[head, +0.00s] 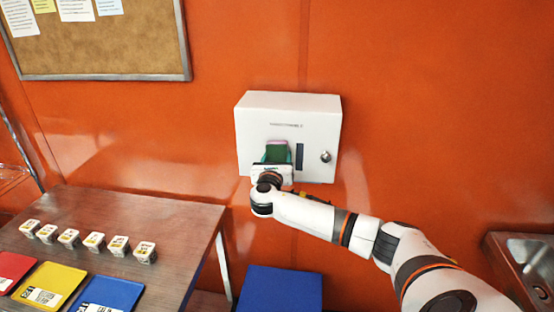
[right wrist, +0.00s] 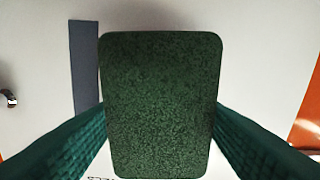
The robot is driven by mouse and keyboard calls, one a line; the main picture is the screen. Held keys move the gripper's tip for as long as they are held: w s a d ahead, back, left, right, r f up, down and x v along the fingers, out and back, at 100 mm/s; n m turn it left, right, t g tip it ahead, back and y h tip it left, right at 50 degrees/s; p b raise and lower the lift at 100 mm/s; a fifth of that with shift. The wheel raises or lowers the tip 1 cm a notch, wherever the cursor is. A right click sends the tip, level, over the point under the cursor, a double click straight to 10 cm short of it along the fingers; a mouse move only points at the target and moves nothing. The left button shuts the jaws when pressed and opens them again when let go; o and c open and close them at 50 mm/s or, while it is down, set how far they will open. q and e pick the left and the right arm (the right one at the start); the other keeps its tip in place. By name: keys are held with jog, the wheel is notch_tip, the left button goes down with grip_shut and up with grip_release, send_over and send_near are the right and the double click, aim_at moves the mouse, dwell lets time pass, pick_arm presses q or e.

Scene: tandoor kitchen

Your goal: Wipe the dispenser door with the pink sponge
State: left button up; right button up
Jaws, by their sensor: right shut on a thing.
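The white dispenser (head: 248,112) hangs on the orange wall, its front door facing me, with a dark narrow window and a round lock at right. My right gripper (head: 277,158) is at the middle of the door, shut on the sponge (head: 276,153). A green face and a thin pinkish edge of the sponge show there. In the right wrist view the sponge's dark green face (right wrist: 160,105) sits between my two teal fingers, with the white door (right wrist: 250,40) behind it. I cannot tell if the sponge touches the door. My left gripper is not in view.
A metal table (head: 150,210) at left holds several small labelled tubs and red, yellow and blue boards. A blue box (head: 280,290) stands below the dispenser. A metal sink (head: 525,262) is at right. A cork board (head: 110,50) hangs at upper left.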

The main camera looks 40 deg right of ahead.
aim_at(248, 150)
jog(key=shift+w+a+b, duration=0.25)
jog(key=shift+w+a, duration=1)
jog(key=shift+w, duration=0.2)
jog(key=shift+w+a+b, duration=0.2)
jog(key=shift+w+a, duration=1)
jog(key=shift+w, duration=0.2)
jog(key=shift+w+a, duration=0.75)
jog(key=shift+w, duration=0.25)
jog(key=shift+s, duration=0.15)
jog(key=shift+s+a+p, duration=0.3)
jog(key=shift+s+a, duration=0.1)
jog(key=shift+a, duration=0.1)
jog(key=shift+v, duration=2.25)
jog(key=shift+v, duration=1.55)
